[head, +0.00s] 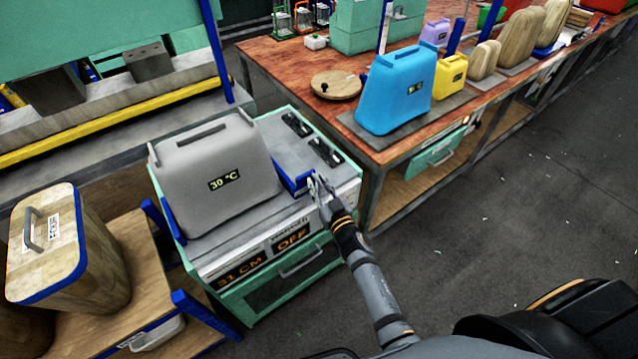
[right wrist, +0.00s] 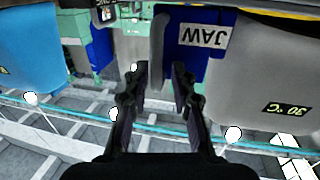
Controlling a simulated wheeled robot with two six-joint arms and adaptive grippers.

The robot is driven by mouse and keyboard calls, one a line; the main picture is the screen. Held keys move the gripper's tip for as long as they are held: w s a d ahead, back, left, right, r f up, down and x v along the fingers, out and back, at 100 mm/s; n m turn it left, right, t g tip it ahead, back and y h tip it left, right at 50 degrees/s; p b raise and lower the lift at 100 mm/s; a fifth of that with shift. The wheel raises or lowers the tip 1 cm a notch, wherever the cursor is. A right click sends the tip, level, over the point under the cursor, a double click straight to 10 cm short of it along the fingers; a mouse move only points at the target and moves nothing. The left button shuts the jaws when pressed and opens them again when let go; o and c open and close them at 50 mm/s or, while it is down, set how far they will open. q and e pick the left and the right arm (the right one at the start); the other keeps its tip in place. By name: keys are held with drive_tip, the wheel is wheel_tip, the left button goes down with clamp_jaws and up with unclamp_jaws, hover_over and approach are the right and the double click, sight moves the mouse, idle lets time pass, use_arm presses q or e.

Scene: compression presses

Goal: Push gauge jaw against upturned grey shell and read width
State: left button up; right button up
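The grey shell (head: 215,160) stands upturned on the green gauge bench (head: 270,292), with a 30 °C label. The shell also shows in the right wrist view (right wrist: 265,65). The blue gauge jaw (head: 292,181) is at the shell's right side; in the right wrist view the jaw (right wrist: 195,60) overlaps the shell's edge, and I cannot tell whether they touch. The width display (head: 240,268) reads 31 CM. My right gripper (head: 318,187) is at the jaw's outer side, fingertips apart (right wrist: 160,75) on either side of a grey upright piece. Contact is unclear. My left gripper is not visible.
A second display (head: 293,238) reads OFF. Black clamps (head: 310,138) lie at the bench's back right. A red-brown table (head: 285,62) with a blue shell (head: 393,90) stands to the right. A wooden box (head: 50,243) on a cart is at left. Floor at right is clear.

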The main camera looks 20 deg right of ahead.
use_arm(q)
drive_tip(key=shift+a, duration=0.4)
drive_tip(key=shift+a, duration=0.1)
use_arm(e)
drive_tip(key=shift+s, duration=0.1)
drive_tip(key=s+d, duration=0.2)
drive_tip(key=s, duration=0.9)
drive_tip(key=shift+s, duration=0.35)
drive_tip(key=s+d+f+g+h, duration=0.1)
drive_tip(key=s+d+f+g, duration=0.15)
drive_tip(key=f, duration=0.65)
drive_tip(key=s+d+f+m+g+h, duration=0.1)
drive_tip(key=s+f+g, duration=0.25)
drive_tip(key=f, duration=0.65)
drive_tip(key=s+d+f+g+h, duration=0.15)
drive_tip(key=s+f, duration=0.25)
drive_tip(key=f, duration=0.5)
drive_tip(key=s+d+f+g, duration=0.3)
drive_tip(key=s+f, duration=0.5)
drive_tip(key=s, duration=0.4)
drive_tip(key=s+d+f+g, duration=0.3)
drive_tip(key=s+f+g, duration=0.3)
drive_tip(key=s, duration=0.7)
wheel_tip(320, 180, down, 2)
drive_tip(key=shift+s+f, duration=0.1)
drive_tip(key=shift+s, duration=0.05)
